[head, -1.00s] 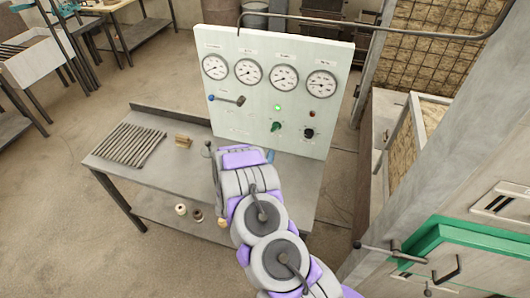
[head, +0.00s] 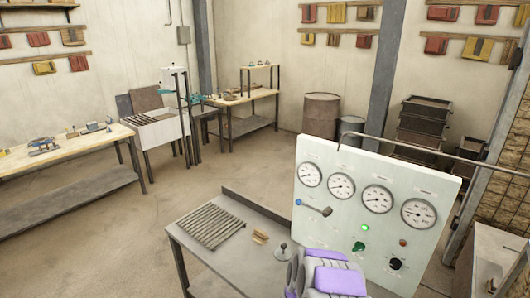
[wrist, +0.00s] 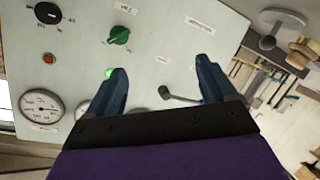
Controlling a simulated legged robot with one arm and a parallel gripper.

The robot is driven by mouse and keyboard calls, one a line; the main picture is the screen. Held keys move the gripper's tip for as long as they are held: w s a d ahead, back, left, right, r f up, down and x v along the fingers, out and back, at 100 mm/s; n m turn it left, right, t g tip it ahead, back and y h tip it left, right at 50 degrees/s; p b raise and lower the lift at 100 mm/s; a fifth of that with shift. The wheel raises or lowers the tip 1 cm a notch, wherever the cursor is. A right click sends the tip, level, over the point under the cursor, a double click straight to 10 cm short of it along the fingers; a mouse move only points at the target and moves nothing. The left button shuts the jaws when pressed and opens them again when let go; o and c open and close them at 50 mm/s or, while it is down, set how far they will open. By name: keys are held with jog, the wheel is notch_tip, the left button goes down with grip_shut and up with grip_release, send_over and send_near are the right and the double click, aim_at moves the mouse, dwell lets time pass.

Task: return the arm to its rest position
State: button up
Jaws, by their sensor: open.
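My gripper (wrist: 163,80) shows in the wrist view with its two blue fingers spread wide and nothing held between them. It faces the pale control panel (wrist: 75,75), which appears turned over in that view. In the head view, my purple and grey arm is at the bottom edge, in front of the control panel (head: 335,215). The gripper's fingers cannot be made out there. The panel carries several gauges, a lit green lamp (head: 365,227), a green knob (head: 358,246) and a lever with a blue end (head: 314,208).
A grey metal table (head: 195,262) stands left of the panel, bearing a row of rods (head: 212,226) and a small wooden block (head: 260,237). A workbench (head: 70,150) is far left. A barrel (head: 321,112) and stacked crates (head: 420,130) stand behind. Floor to the left is open.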

jog(key=a+r+g+y, duration=0.1)
jog(key=a+r+y, duration=0.3)
jog(key=a, duration=0.3)
jog(key=s+a+r+n+g+y+b, duration=0.15)
jog(key=s+a+r+g+y, duration=0.35)
jog(key=s+a+r, duration=0.6)
jog(key=s+d+r+g, duration=0.2)
jog(key=s+d, duration=0.1)
jog(key=s, duration=0.9)
jog(key=s+d+r+m+g+b, duration=0.1)
jog(key=s+d+r+g, duration=0.1)
jog(key=s, duration=1.1)
jog(key=s+d+r+g+b, duration=0.1)
jog(key=s+d+g, duration=0.3)
jog(key=s, duration=0.9)
jog(key=shift+s+d+r+h, duration=0.2)
jog(key=shift+d+r+h, duration=0.2)
jog(key=shift+d+r, duration=0.3)
